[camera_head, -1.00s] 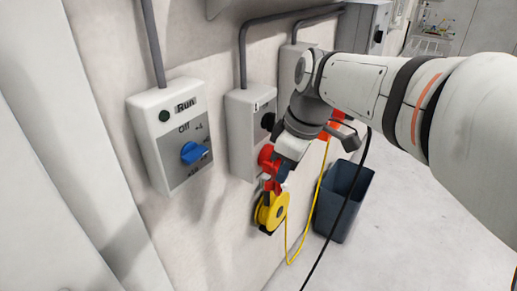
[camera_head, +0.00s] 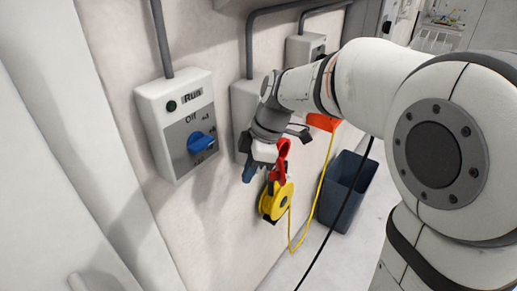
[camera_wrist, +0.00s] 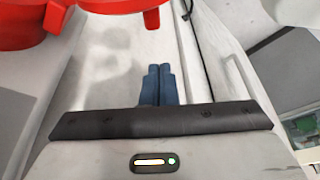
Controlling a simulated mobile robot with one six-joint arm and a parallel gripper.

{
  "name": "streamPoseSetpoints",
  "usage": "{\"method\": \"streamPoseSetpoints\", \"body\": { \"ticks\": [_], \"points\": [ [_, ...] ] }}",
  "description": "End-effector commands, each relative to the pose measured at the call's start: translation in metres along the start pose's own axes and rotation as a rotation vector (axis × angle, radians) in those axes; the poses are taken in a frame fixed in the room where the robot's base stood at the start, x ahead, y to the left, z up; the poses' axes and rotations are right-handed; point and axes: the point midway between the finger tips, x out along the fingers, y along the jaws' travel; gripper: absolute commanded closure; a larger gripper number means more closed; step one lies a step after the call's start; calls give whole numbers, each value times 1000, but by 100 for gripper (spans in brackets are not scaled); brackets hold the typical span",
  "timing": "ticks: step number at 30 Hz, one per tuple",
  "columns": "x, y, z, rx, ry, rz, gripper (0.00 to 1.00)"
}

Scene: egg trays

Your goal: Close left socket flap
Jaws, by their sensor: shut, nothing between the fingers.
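A red socket part (camera_head: 282,158) shows on the wall in the head view, just right of my gripper (camera_head: 249,173). My gripper's blue fingers are shut, empty and pointing down, and they appear apart from the red part. In the wrist view, red parts fill the top left: a rounded socket piece (camera_wrist: 28,22) and a flat red piece with a tab (camera_wrist: 152,19). My shut fingertips (camera_wrist: 159,69) lie below that tab. My wrist hides much of the socket in the head view, so I cannot tell clearly how far the flap is open.
A grey box (camera_head: 241,98) is behind my wrist. The Run switch box (camera_head: 165,150) is to the left. A dark bin (camera_head: 340,205) and black cable are to the right.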

Motion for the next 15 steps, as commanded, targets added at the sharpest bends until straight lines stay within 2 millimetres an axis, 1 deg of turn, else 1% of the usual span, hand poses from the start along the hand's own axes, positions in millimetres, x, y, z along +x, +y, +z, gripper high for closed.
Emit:
{"method": "streamPoseSetpoints", "body": {
  "ticks": [1,3,6,10,15],
  "points": [
    [-9,1,10,7,0,3,100],
    [-13,1,20,7,0,4,100],
    [-15,1,30,6,0,3,100],
    [-16,0,36,3,0,3,100],
    [-16,0,38,3,0,3,100]
  ]
}}
